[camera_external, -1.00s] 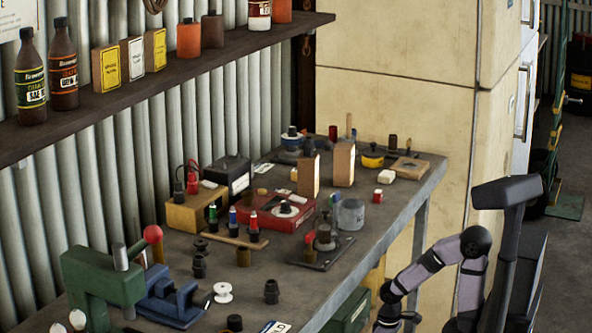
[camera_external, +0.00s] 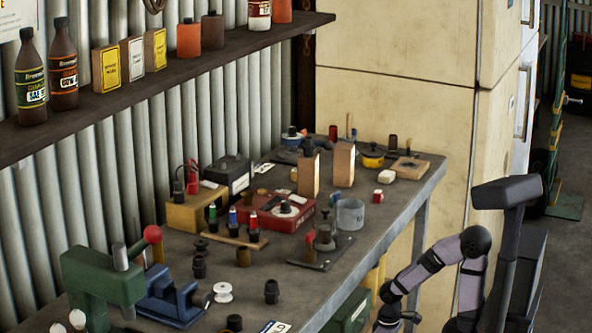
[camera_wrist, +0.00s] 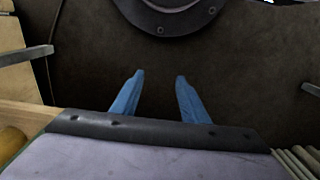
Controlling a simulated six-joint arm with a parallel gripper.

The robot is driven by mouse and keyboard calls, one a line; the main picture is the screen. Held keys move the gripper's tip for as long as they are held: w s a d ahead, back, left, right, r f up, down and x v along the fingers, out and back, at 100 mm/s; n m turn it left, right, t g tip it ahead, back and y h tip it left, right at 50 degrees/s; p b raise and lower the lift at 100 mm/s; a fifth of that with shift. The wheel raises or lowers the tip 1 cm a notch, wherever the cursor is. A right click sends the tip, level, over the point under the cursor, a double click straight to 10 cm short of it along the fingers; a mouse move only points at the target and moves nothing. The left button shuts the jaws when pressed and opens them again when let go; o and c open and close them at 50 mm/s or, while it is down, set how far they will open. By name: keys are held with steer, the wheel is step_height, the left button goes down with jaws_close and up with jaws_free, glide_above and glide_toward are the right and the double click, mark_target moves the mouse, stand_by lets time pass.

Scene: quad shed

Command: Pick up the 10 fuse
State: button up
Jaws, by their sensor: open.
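I cannot pick out the 10 fuse for certain in either view. In the external view, a small white label with dark marks (camera_external: 275,327) lies at the bottom edge, partly cut off and too small to read. Small green (camera_external: 212,217), blue (camera_external: 233,219) and red (camera_external: 254,226) pieces with dark lower parts stand on a wooden strip on the bench. My gripper (camera_wrist: 157,79) shows in the wrist view as two blue fingertips, apart, with nothing between them. They are over a dark, bare surface.
The crowded workbench (camera_external: 330,262) carries a green press (camera_external: 105,281), a blue vise (camera_external: 170,303), a white spool (camera_external: 223,292) and a red box (camera_external: 262,213). The bench's right front strip is mostly clear. A dark round flange (camera_wrist: 170,14) is ahead of my fingertips.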

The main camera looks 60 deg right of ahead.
mark_target(403, 207)
steer(key=d+r+n+t+h+p, duration=0.1)
steer(key=d+r+n+t+p, duration=0.15)
steer(key=d+r+p, duration=2.3)
steer(key=a+r+t+p, duration=0.2)
steer(key=r+p, duration=0.5)
steer(key=p, duration=0.4)
steer(key=s+a+r+t+p, duration=0.1)
steer(key=a+r+t+p, duration=0.2)
steer(key=r+p, duration=0.4)
steer(key=s+a+r+m+t+p, duration=0.1)
steer(key=r+t+p, duration=0.4)
steer(key=p, duration=1)
steer(key=shift+a+r+y+p, duration=0.4)
steer(key=shift+a+r, duration=0.3)
steer(key=shift+r, duration=0.3)
steer(key=shift+w+a+r+m+t+b, duration=0.25)
steer(key=shift+w+a+r+t+b, duration=0.2)
steer(key=shift+w+a+t, duration=0.35)
steer(key=shift+w+a+r+m+t+b, duration=0.25)
steer(key=shift+w+a+r+t+b, duration=0.2)
steer(key=shift+w+a+t, duration=0.35)
steer(key=shift+w+a+r+m+t+b, duration=0.25)
steer(key=shift+w+a+r+t+b, duration=0.2)
steer(key=shift+w+a+t, duration=0.35)
steer(key=shift+s+a, duration=0.15)
